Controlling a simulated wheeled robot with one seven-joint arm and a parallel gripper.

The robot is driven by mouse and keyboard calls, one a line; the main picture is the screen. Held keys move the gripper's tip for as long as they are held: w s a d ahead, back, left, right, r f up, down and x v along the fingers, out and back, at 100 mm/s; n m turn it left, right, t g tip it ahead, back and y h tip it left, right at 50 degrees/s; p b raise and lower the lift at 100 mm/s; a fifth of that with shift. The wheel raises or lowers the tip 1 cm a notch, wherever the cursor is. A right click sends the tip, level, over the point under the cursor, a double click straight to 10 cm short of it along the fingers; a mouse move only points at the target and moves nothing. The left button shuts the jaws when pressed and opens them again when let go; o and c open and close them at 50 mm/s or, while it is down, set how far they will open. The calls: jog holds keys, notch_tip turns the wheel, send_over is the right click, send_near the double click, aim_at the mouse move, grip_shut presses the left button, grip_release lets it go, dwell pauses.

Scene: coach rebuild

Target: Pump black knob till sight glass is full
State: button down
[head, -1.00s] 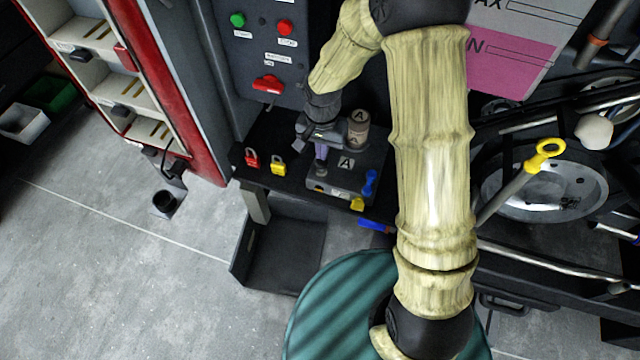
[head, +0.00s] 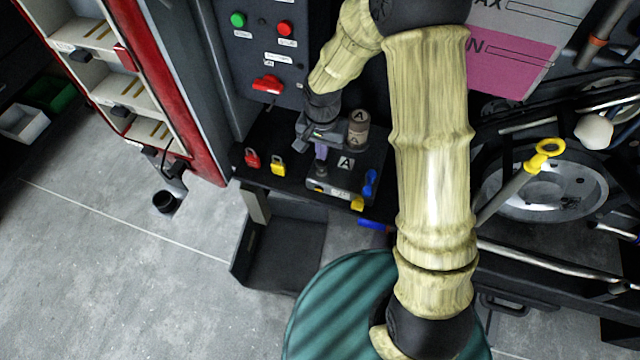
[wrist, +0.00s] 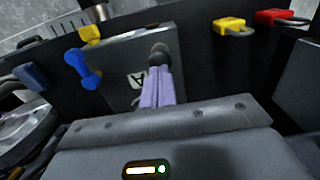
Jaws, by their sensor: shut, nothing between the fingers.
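A dark pump block with an "A" label (head: 345,162) sits on the black shelf; the label also shows in the wrist view (wrist: 136,80). The black knob (wrist: 159,54) shows at the fingertips in the wrist view. My gripper (head: 321,157) points down above the block, its pale purple fingers (wrist: 160,84) shut and empty. The fingertips are at or just over the knob; I cannot tell whether they touch. A brownish cylinder marked "A" (head: 358,130), perhaps the sight glass, stands behind the block, right of my gripper. Its fill level cannot be read.
A red padlock (head: 251,158) and a yellow padlock (head: 278,166) are left of the block. A blue handle (head: 370,183) and a yellow piece (head: 357,203) are at its right. A panel with a red switch (head: 267,84) rises behind. My forearm covers the right side.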

jog(key=shift+f+b, duration=1.3)
jog(key=shift+f, duration=0.45)
jog(key=shift+r, duration=0.1)
jog(key=shift+r+p, duration=1.45)
jog(key=shift+r, duration=0.2)
jog(key=shift+f+b, duration=1.2)
jog(key=shift+f, duration=0.55)
jog(key=shift+r+p, duration=1.4)
jog(key=shift+r, duration=0.3)
notch_tip(320, 180, up, 6)
jog(key=p, duration=0.4)
jog(key=shift+p, duration=0.35)
